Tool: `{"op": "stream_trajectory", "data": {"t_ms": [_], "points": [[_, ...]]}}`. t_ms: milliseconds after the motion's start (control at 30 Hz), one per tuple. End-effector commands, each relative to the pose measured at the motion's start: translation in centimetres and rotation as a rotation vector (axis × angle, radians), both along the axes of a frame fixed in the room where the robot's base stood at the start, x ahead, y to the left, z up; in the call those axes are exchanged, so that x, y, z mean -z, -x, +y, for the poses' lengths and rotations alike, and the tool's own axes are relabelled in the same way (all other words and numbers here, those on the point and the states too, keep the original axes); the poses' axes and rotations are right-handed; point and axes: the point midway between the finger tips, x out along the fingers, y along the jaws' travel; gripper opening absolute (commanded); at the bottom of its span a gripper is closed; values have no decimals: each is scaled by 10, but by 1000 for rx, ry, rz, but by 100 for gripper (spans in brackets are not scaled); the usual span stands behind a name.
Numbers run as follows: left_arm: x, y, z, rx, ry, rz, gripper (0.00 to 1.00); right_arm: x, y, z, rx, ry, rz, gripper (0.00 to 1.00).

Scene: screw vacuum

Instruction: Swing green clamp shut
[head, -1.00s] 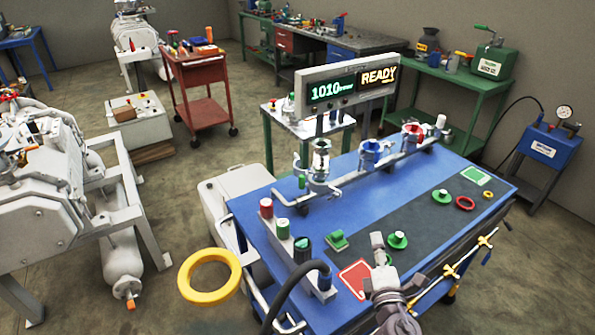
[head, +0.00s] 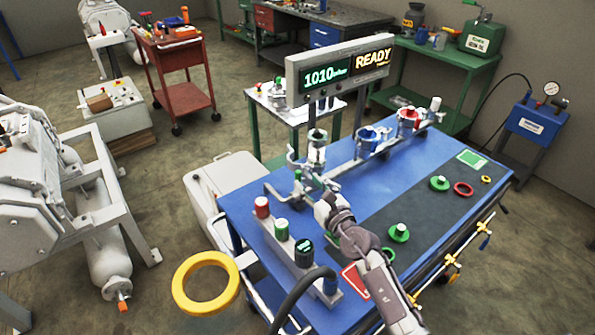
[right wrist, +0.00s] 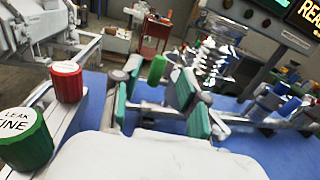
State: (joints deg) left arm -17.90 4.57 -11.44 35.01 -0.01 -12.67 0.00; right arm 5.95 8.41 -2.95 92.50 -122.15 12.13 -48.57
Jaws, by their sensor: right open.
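The green clamp's green handle (head: 298,174) stands at the left end of the metal pipework, beside the clear bellows-like fitting (head: 316,150). In the right wrist view the upright green handle (right wrist: 157,70) shows beyond and between my fingertips, with the silvery bellows (right wrist: 213,62) behind it. The clamp's jaws are partly hidden by my fingers, so I cannot tell how far it is swung. My right gripper (head: 322,203) is just in front of the handle; its green-padded fingers (right wrist: 160,105) are open with nothing held. My left gripper is not in view.
A control box with red (head: 262,207) and green knobs (head: 281,229) stands left of my right gripper. Blue (head: 367,139) and red-topped (head: 408,118) fittings sit further along the pipe. A display (head: 340,70) rises behind. The dark mat (head: 420,205) is partly clear.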

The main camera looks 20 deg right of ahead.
Motion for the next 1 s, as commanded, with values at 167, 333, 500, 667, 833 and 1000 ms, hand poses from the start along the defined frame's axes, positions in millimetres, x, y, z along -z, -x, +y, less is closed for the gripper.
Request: {"op": "stream_trajectory", "data": {"t_ms": [167,333,500,667,833,1000], "points": [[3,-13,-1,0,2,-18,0,0,-35,8,0,0,-1,43],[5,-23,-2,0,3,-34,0,1,-53,12,-1,-2,0,43],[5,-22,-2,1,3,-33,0,0,-59,13,0,-2,0,43],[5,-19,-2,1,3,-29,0,0,-60,13,0,-2,0,43],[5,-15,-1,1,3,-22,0,0,-59,13,0,-2,0,27],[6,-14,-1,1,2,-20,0,0,-59,13,0,-2,0,0]]}}
